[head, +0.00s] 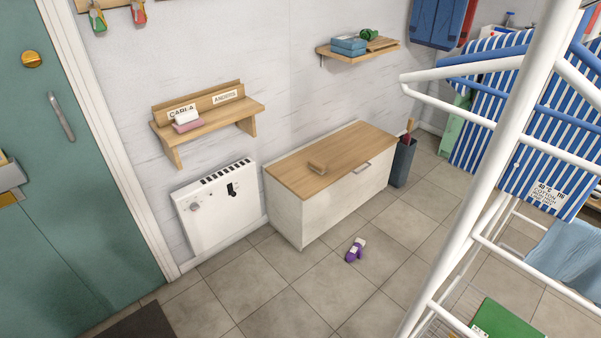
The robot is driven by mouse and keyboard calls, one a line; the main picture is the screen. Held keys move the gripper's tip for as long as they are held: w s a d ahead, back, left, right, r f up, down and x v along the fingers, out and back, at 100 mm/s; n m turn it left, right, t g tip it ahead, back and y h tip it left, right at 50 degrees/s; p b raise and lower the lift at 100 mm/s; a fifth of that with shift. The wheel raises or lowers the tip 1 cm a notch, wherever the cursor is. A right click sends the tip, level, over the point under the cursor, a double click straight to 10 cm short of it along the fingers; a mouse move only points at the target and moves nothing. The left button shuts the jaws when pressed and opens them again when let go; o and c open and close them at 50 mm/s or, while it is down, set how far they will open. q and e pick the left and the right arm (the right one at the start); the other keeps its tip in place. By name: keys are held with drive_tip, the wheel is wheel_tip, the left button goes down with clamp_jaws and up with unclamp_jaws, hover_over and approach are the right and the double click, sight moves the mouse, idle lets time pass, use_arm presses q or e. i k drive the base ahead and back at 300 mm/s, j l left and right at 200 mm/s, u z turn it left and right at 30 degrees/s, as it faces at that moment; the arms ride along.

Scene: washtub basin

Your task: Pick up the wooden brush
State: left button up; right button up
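Neither of my grippers shows in this view.
A purple bottle-like item (355,250) lies on the tiled floor before the cabinet. A white drying rack (484,185) with striped cloth (498,92) fills the right. A white heater (217,207) and green door (70,150) are left. Floor (290,285) before the cabinet is mostly clear.

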sight(318, 167)
drive_tip(key=i+j+z, duration=0.1)
drive_tip(key=i+j, duration=0.95)
drive_tip(key=j, duration=0.15)
